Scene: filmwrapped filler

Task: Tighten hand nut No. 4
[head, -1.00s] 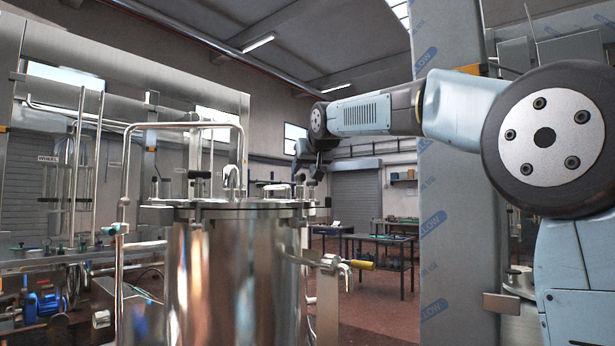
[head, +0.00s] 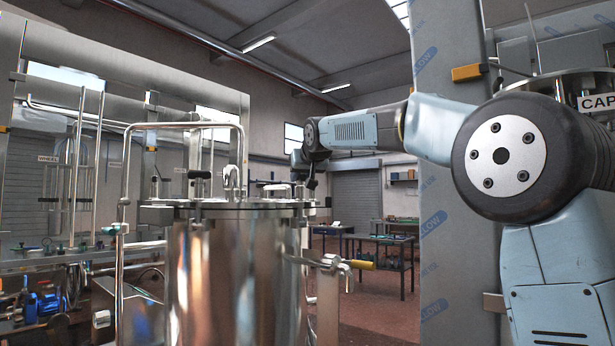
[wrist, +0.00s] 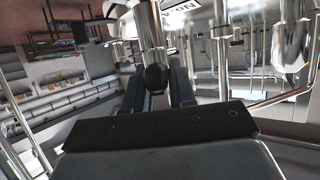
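The steel vessel (head: 235,270) stands in front of me. Its flat flanged lid (head: 240,206) carries several dark-topped clamp nuts; one such hand nut (head: 199,184) shows on the near side. My gripper (head: 309,186) points down at the right edge of the lid, small and partly blurred in the head view. In the wrist view, a dark rounded knob (wrist: 156,77) on a shiny metal post lies between the two fingers of my gripper (wrist: 158,88). The fingers stand apart, but I cannot tell whether they touch the knob.
A bent steel pipe (head: 185,126) rises over the lid's left side. A yellow-handled valve (head: 358,264) juts from the vessel's right. A film-wrapped column (head: 435,240) stands behind my arm. Workbenches (head: 390,240) are farther back.

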